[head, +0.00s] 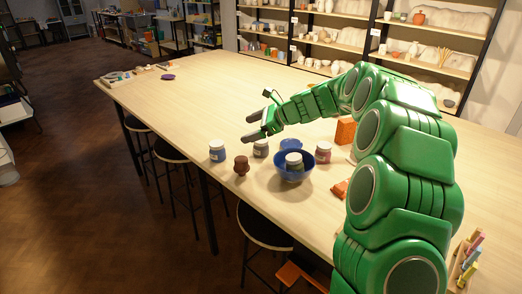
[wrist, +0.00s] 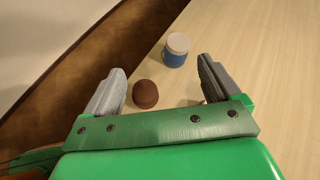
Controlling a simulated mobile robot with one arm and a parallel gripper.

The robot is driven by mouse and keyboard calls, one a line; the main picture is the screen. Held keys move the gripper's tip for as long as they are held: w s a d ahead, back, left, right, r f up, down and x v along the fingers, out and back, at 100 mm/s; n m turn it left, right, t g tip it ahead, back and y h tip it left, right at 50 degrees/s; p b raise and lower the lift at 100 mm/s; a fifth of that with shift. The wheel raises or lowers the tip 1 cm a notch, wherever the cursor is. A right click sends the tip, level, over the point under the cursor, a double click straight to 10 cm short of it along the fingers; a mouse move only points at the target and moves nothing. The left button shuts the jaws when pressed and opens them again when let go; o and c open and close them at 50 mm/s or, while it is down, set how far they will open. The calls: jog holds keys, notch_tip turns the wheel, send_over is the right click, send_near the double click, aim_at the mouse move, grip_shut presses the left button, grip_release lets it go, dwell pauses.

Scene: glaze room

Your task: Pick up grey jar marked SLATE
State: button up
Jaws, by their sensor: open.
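A grey jar (head: 260,150) with a pale lid stands on the table just below my gripper in the head view. A second dark grey-green jar (head: 294,162) stands in a blue bowl (head: 294,177) to its right. The labels are too small to read, so I cannot tell which is marked SLATE. My gripper (head: 257,128) is open and empty above the table, fingers pointing left. I cannot make out the grey jar there.
A maroon jar (head: 323,153) and orange blocks (head: 345,131) are to the right. The table's far left (head: 200,85) is mostly clear. Stools (head: 264,228) stand along the front.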

aim_at(263, 140)
jog(key=w+d+f+m+t, duration=0.1)
jog(key=w, duration=0.2)
jog(key=w+d+f+m, duration=0.1)
jog(key=w+f+m, duration=0.1)
jog(key=w, duration=0.2)
jog(key=w+d+f+m+t, duration=0.1)
jog(key=w+d+m, duration=0.1)
jog(key=w, duration=0.2)
jog(key=shift+f+t, duration=0.3)
jog(key=shift+f, duration=0.1)
jog(key=shift+w+d+f, duration=0.1)
jog(key=shift+f, duration=2)
notch_tip(263, 140, down, 3)
jog(key=shift+f, duration=0.1)
jog(key=x, duration=0.3)
jog(key=shift+r, duration=0.25)
jog(key=shift+y, duration=0.3)
jog(key=c, duration=1.3)
